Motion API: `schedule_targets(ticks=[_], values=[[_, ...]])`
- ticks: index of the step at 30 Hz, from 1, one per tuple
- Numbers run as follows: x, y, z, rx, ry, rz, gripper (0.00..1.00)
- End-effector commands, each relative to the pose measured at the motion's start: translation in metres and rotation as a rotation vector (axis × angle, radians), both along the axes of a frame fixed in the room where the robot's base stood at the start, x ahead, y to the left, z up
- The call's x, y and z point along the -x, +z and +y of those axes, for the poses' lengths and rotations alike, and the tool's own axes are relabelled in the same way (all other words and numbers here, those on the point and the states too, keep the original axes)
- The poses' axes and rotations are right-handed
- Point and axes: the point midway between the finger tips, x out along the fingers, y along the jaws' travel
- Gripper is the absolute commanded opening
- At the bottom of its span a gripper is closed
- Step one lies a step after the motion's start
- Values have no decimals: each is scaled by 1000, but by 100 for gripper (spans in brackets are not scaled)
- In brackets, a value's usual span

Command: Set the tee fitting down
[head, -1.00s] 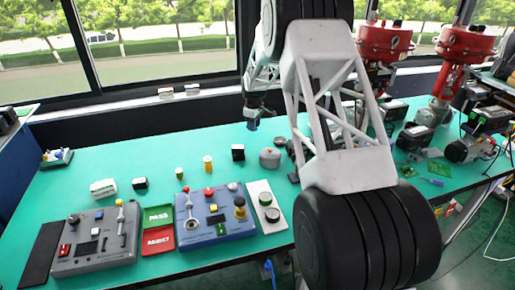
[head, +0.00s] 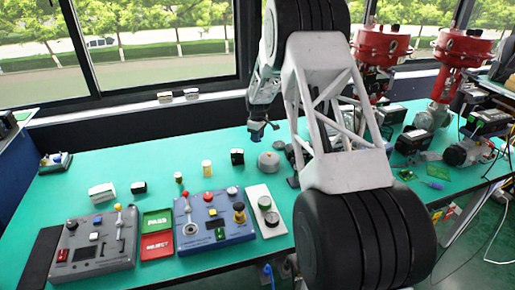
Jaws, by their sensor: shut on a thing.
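My gripper (head: 257,137) hangs over the back middle of the green table, in front of the window sill. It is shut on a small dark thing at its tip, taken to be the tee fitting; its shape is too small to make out. In the picture the gripper is just above a grey round-topped part (head: 268,162) and a small black box (head: 237,157). I cannot tell its exact height over the table.
Yellow-topped cylinders (head: 207,168) stand left of the gripper. Control boxes (head: 213,222), green PASS (head: 157,222) and red REJECT (head: 157,245) trays line the front. Red-topped valves (head: 381,42) stand right. The table's back left is mostly clear.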

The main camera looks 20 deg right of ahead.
Motion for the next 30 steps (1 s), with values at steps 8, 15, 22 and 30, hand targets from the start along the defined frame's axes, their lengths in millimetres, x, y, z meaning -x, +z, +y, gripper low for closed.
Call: schedule_targets(ticks=[8, 15, 22, 30], values=[[0, -23, 0, 0, 0, 0, 14], [0, -22, 0, 1, 0, -1, 14], [0, -34, 0, 0, 0, 1, 14], [0, -58, 0, 0, 0, 0, 14]])
